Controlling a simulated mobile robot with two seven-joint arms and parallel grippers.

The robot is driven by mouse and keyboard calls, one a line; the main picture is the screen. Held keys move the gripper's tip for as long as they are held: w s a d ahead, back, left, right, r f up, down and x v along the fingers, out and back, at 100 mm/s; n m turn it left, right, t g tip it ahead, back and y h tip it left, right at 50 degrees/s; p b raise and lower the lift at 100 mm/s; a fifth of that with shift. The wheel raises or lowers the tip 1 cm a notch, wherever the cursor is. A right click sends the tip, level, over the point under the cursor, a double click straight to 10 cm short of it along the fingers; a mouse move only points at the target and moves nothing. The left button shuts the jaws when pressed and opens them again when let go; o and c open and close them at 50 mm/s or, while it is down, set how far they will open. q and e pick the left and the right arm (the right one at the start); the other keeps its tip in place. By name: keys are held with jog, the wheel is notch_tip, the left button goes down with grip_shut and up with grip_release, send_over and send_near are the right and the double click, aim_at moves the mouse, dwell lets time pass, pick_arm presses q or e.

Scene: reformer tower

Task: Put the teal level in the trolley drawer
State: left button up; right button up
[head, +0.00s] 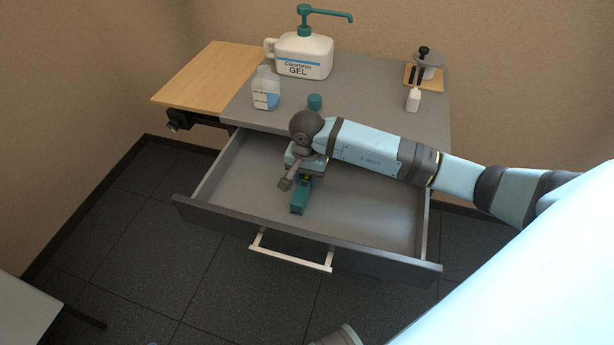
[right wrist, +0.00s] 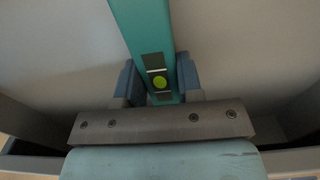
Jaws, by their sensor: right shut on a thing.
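The teal level (head: 299,197) is in the open trolley drawer area, seen in the head view below my right gripper (head: 303,178). My right gripper is shut on the level. In the right wrist view the level (right wrist: 142,30) runs up between the two blue finger pads of my right gripper (right wrist: 160,80), with its green vial showing. The trolley drawer (head: 245,180) is pulled out, and the level is over its grey floor. I cannot tell whether the level touches the floor.
The trolley top (head: 370,115) holds a gel pump bottle (head: 304,57), a clear bottle with blue liquid (head: 266,90), a teal cap (head: 315,101), a small white bottle (head: 413,99) and a stand with a black-handled tool (head: 424,68). The drawer floor around the level is bare.

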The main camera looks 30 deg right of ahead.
aim_at(307, 177)
jog(key=shift+f, duration=0.15)
jog(key=o, duration=1)
jog(key=shift+r, duration=0.3)
pick_arm(q)
jog(key=shift+a+p, duration=0.25)
jog(key=shift+p, duration=0.75)
pick_arm(e)
notch_tip(307, 177, up, 12)
jog(key=shift+f, duration=0.1)
pick_arm(q)
jog(key=shift+d, duration=0.1)
jog(key=shift+s, duration=0.1)
